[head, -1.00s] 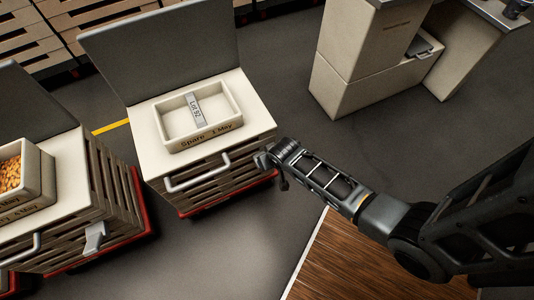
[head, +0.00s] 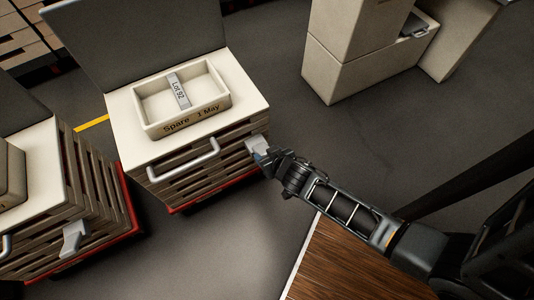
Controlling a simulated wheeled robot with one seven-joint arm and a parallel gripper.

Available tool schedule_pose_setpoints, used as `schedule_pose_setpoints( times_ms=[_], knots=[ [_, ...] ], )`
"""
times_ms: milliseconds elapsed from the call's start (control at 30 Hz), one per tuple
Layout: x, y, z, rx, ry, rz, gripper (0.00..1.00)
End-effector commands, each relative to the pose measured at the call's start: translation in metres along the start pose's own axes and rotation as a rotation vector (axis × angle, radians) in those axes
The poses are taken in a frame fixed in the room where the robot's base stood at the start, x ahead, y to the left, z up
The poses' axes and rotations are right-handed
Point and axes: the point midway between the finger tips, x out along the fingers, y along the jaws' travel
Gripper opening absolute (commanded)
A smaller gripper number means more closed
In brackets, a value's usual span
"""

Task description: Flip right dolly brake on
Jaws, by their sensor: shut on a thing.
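The right dolly (head: 205,168) has slatted wooden sides, a red base and a white top. Its brake lever (head: 257,144) is a light grey tab at the right end of the front face. My gripper (head: 263,157) is at this lever and shut on it; the fingertips are small and partly hidden against it. The lever's exact tilt is hard to tell. A similar grey lever (head: 74,237) on the left dolly (head: 62,262) hangs down at an angle.
A white tray (head: 155,129) marked "Spare 1 May" sits on the right dolly, above its front handle (head: 184,164). Beige cabinets (head: 352,62) stand at the back right. Grey floor is open between them and the dolly.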

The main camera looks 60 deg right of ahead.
Motion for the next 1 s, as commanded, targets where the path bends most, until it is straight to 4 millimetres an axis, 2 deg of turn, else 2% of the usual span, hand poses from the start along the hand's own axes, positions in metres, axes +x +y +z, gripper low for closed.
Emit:
schedule_pose_setpoints(
  times_ms=[33,467,500,700,1000],
  knots=[
    [0.0004,-0.0003,0.0080,-0.002,-0.013,0.001,0.01],
    [-0.0001,-0.0001,0.0091,-0.001,-0.016,0.001,0.00],
    [-0.0001,-0.0001,0.0092,-0.001,-0.016,0.001,0.57],
    [0.0000,-0.0001,0.0064,-0.001,-0.011,0.001,0.76],
    [-0.0033,0.0002,0.0043,-0.001,-0.007,0.001,0.77]
  ],
)
